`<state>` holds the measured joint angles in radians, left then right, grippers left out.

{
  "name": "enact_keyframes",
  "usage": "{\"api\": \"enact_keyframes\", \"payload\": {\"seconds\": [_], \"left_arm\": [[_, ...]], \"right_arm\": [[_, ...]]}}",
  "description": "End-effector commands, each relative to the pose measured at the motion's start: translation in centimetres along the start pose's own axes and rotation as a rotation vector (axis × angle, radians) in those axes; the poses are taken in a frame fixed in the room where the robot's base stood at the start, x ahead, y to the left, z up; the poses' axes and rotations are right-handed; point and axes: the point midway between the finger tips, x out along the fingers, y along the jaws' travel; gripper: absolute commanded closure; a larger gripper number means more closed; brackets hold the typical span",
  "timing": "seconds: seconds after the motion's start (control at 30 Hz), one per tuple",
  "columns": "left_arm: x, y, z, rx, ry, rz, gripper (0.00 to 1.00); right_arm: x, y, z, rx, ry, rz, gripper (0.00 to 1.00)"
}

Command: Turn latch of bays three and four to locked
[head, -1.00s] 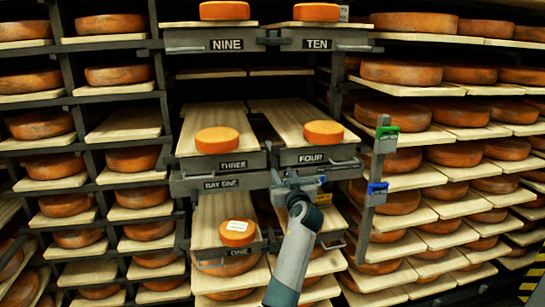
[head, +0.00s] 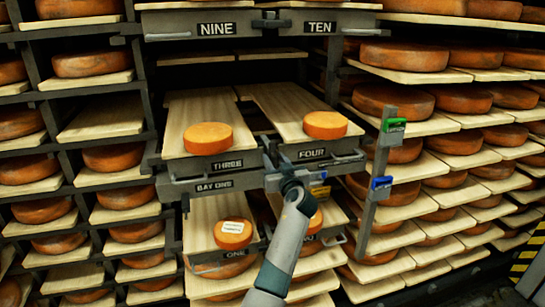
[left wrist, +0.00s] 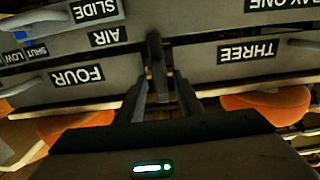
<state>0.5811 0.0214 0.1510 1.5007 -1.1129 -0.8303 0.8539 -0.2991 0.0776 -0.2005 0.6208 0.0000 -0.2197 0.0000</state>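The front of drawer three (head: 195,168) and the front of drawer four (head: 335,152) stand side by side in the head view, each under a board with a cheese wheel. Their labels read upside down in the left wrist view. A dark upright latch bar (left wrist: 155,55) sits between the two fronts there, near the AIR label. My left gripper (left wrist: 160,85) is open. Its two fingers point at the latch, one to each side of its end; contact cannot be told. In the head view my left gripper (head: 288,180) partly covers the area below the latch. My right gripper is not in view.
Drawers nine (head: 195,28) and ten (head: 340,22) are above. Drawer one (head: 205,262) is below, with a labelled cheese wheel (head: 232,234). A grey post with a green clip (head: 393,125) and a blue clip (head: 381,184) stands right. Cheese shelves fill both sides.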

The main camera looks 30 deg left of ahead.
Motion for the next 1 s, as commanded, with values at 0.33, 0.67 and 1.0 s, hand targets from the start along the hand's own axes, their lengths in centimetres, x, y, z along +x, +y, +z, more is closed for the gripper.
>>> {"api": "enact_keyframes", "payload": {"seconds": [0.33,0.67,1.0], "left_arm": [[-0.01,0.01,0.03,0.001,0.0,0.0,0.86],[0.0,0.01,0.04,0.008,0.0,0.0,1.0],[0.0,0.14,0.14,0.113,0.0,0.0,1.0]], "right_arm": [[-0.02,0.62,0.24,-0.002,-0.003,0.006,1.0],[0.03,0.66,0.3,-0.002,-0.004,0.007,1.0],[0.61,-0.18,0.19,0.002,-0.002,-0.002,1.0]]}}
